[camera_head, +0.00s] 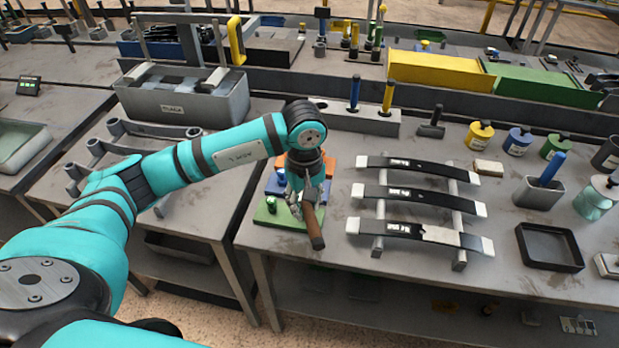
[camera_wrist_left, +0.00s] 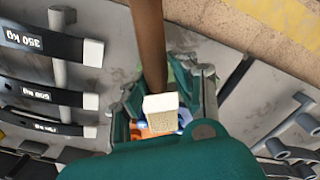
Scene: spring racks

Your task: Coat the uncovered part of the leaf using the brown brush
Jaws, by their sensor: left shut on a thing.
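Three black leaves with white ends lie across a grey rack (camera_head: 379,210) in the head view. The front leaf (camera_head: 405,229) has a bare pale grey part (camera_head: 441,235) right of its middle; the two leaves behind look black between their ends. My left gripper (camera_head: 303,198) is left of the rack, shut on the brown brush (camera_head: 315,230), whose handle points toward the table's front edge. In the left wrist view, the brush handle (camera_wrist_left: 149,45) runs upward and a pale block (camera_wrist_left: 160,108), seemingly its bristles, sits between the fingers (camera_wrist_left: 163,98). My right gripper is not in view.
Green (camera_head: 272,219), blue and orange blocks lie under and behind my left gripper. Paint cans (camera_head: 479,135) stand at the back right. A black tray (camera_head: 548,247) lies right of the rack. A grey holder (camera_head: 350,119) with upright handles stands behind the leaves.

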